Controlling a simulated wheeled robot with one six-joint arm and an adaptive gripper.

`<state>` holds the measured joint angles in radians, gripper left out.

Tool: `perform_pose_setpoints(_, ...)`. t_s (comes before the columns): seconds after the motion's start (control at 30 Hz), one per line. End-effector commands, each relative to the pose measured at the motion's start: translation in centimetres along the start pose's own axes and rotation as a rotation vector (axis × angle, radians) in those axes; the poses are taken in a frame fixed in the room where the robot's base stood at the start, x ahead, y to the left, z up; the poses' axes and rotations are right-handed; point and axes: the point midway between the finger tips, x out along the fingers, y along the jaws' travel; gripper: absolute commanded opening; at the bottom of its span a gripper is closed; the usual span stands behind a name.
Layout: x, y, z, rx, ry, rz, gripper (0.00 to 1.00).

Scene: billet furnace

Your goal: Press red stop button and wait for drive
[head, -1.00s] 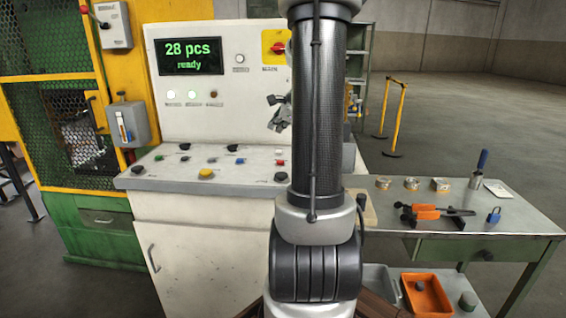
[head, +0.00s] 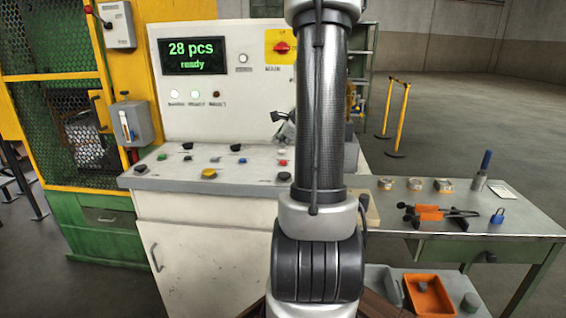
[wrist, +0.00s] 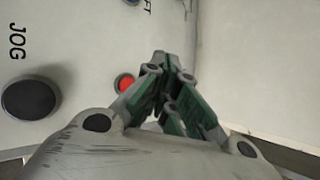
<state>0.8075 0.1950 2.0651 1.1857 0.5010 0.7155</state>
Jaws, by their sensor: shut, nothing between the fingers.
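The red button (head: 283,163) is a small round cap on the sloped desk of the white control console (head: 230,175). In the wrist view the red button (wrist: 125,83) shows just left of my fingers, partly hidden by them. My gripper (wrist: 166,60) is shut and empty, with green-sided fingers pointing toward the panel. I cannot tell whether the fingers touch the panel. In the head view my gripper (head: 283,127) is mostly hidden behind my arm, above the red button. The display (head: 192,55) reads "28 pcs ready".
A large black JOG button (wrist: 30,97) lies left in the wrist view. The desk also carries a yellow button (head: 209,174) and several other controls. A red switch on a yellow plate (head: 281,48) sits on the upright panel. A tool table (head: 455,225) stands at the right.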

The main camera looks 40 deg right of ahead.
Motion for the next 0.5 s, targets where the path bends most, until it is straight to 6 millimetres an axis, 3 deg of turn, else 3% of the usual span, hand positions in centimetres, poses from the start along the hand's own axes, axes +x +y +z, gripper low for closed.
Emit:
perform_pose_setpoints(0.23, 1.9, 1.4, -1.4, 0.001, 0.000, 0.001, 0.00)
perform_pose_setpoints(0.5, 2.5, 1.8, -1.8, -0.001, 0.000, -0.001, 0.00)
